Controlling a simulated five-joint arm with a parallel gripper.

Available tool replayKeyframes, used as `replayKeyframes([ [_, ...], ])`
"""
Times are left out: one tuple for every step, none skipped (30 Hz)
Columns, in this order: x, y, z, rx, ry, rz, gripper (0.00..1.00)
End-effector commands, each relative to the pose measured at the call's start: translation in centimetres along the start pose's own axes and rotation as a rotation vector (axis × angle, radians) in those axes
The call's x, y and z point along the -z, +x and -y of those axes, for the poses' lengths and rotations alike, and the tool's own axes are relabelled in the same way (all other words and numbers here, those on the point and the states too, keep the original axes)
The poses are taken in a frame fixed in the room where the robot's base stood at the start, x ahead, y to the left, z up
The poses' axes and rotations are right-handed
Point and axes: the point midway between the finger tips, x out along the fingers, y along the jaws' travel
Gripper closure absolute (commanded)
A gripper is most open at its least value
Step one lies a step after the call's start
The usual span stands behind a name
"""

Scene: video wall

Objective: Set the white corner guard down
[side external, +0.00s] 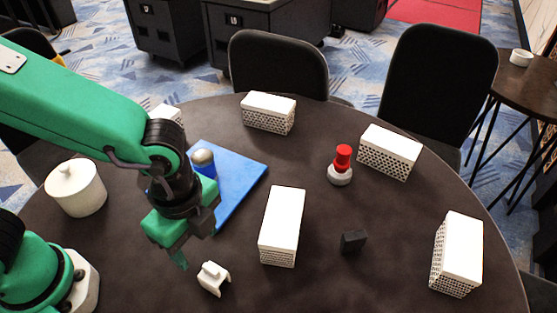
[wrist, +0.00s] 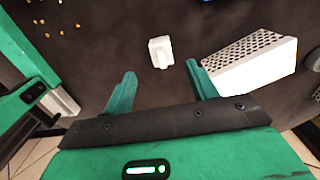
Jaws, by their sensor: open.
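The white corner guard (side external: 213,278) is a small, blocky white piece on the dark round table. In the side external view it sits near the front, just right of my gripper (side external: 187,252). In the wrist view the corner guard (wrist: 160,52) lies on the table beyond the fingertips, roughly in line with the gap between them. My gripper (wrist: 157,80) is open and empty, its two green fingers spread apart. The fingers do not touch the corner guard.
A white perforated box (side external: 282,226) stands close right of the corner guard; it also shows in the wrist view (wrist: 245,65). A black block (side external: 353,241), a red-topped piece (side external: 341,165), a blue board (side external: 240,185) and a white lidded pot (side external: 76,188) share the table (side external: 325,275).

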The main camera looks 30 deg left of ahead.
Motion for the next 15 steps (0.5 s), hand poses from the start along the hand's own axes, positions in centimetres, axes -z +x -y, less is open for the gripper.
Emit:
replayKeyframes([
  [0.0, 0.0, 0.0, 0.0, 0.0, 0.0, 0.42],
  [0.0, 0.0, 0.0, 0.0, 0.0, 0.0, 0.42],
  [0.0, 0.0, 0.0, 0.0, 0.0, 0.0, 0.42],
  [0.0, 0.0, 0.0, 0.0, 0.0, 0.0, 0.42],
  [0.0, 0.0, 0.0, 0.0, -0.001, 0.0, 0.42],
  [-0.1, 0.0, 0.1, 0.001, -0.004, -0.001, 0.42],
  [-0.1, -0.1, 0.1, 0.002, -0.009, -0.002, 0.42],
  [-0.2, -0.1, 0.2, 0.003, -0.015, -0.004, 0.42],
  [-0.4, -0.3, 0.3, 0.006, -0.029, -0.007, 0.42],
  [-0.6, -0.5, 0.5, 0.009, -0.043, -0.01, 0.42],
  [-0.9, -0.6, 0.7, 0.012, -0.06, -0.014, 0.42],
  [-1.3, -1.0, 0.9, 0.019, -0.087, -0.022, 0.42],
  [-1.6, -1.2, 1.2, 0.024, -0.112, -0.028, 0.42],
  [-2.1, -1.6, 1.5, 0.03, -0.142, -0.035, 0.42],
  [-2.7, -2.0, 1.9, 0.04, -0.185, -0.046, 0.42],
])
